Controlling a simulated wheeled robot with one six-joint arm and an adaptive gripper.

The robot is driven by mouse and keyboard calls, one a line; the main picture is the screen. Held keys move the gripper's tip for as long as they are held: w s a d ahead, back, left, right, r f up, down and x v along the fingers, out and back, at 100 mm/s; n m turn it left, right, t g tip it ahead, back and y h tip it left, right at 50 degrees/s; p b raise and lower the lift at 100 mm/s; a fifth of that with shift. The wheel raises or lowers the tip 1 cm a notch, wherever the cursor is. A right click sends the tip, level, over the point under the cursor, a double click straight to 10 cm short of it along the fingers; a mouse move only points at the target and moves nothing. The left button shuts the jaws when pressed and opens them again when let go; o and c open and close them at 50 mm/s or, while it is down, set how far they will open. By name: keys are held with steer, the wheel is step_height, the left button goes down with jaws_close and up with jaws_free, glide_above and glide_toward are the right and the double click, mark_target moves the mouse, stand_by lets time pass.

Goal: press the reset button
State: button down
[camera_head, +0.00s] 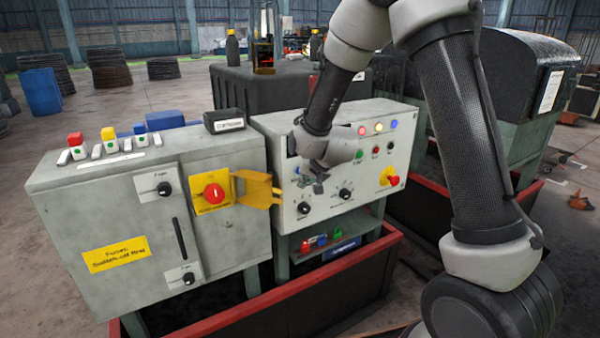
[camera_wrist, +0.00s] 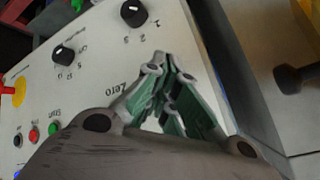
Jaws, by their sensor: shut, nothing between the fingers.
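The white control panel (camera_head: 285,200) carries a row of small buttons: a green button (camera_head: 359,154), a red button (camera_head: 375,149) and a black button (camera_head: 390,146). In the wrist view the green button (camera_wrist: 54,127), beside a "Start" label, the red button (camera_wrist: 34,135) and the dark button (camera_wrist: 17,141) are at the lower left. I cannot read which one is reset. My gripper (camera_head: 316,188) is in front of the panel's left part. In the wrist view its shut, empty fingertips (camera_wrist: 166,66) are near the "Zero" label, and the fingers hide the panel behind them.
Two black knobs (camera_head: 303,208) (camera_head: 345,194) and a red switch on a yellow plate (camera_head: 389,178) are on the panel. Lamps (camera_head: 378,127) sit above the buttons. An open yellow flap (camera_head: 258,189) sticks out left of my gripper, beside a grey cabinet (camera_head: 110,213).

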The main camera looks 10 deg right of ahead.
steer(key=shift+w, duration=0.1)
steer(key=shift+w+a, duration=0.1)
steer(key=shift+w, duration=0.15)
steer(key=shift+w+a, duration=0.15)
steer(key=shift+w, duration=0.3)
stand_by(0.6)
steer(key=shift+s, duration=0.15)
steer(key=shift+s+d, duration=0.25)
steer(key=shift+s, duration=0.4)
steer(key=shift+s+d, duration=0.25)
steer(key=shift+s, duration=0.55)
steer(key=shift+s+d, duration=0.3)
steer(key=shift+s, duration=0.5)
steer(key=shift+s+d, duration=0.25)
steer(key=shift+s, duration=0.55)
